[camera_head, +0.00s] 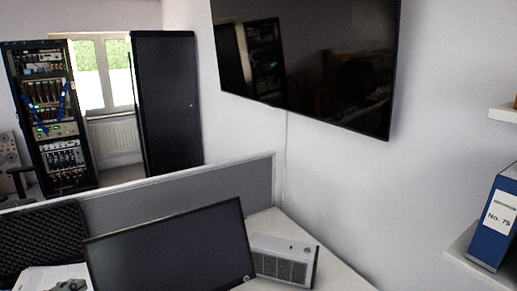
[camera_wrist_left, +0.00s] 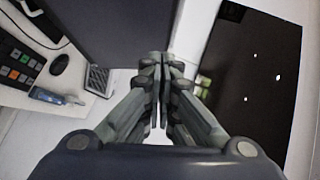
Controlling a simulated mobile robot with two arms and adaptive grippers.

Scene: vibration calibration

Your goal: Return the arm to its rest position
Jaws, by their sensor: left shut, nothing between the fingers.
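My left gripper (camera_wrist_left: 161,68) shows in the left wrist view, at the middle of the picture. Its two fingers are closed together with nothing between them. The fingertips are in free air over the desk area and touch nothing that I can see. I cannot make out my left arm or gripper in the head view. My right arm and gripper show in neither view.
The desk holds a monitor (camera_head: 175,252) and a grey grilled box (camera_head: 283,262). Behind them runs a grey partition (camera_head: 180,195). A large screen (camera_head: 310,60) hangs on the wall. A blue binder (camera_head: 494,225) stands on a right shelf. A mouse (camera_wrist_left: 59,64) lies on the desk.

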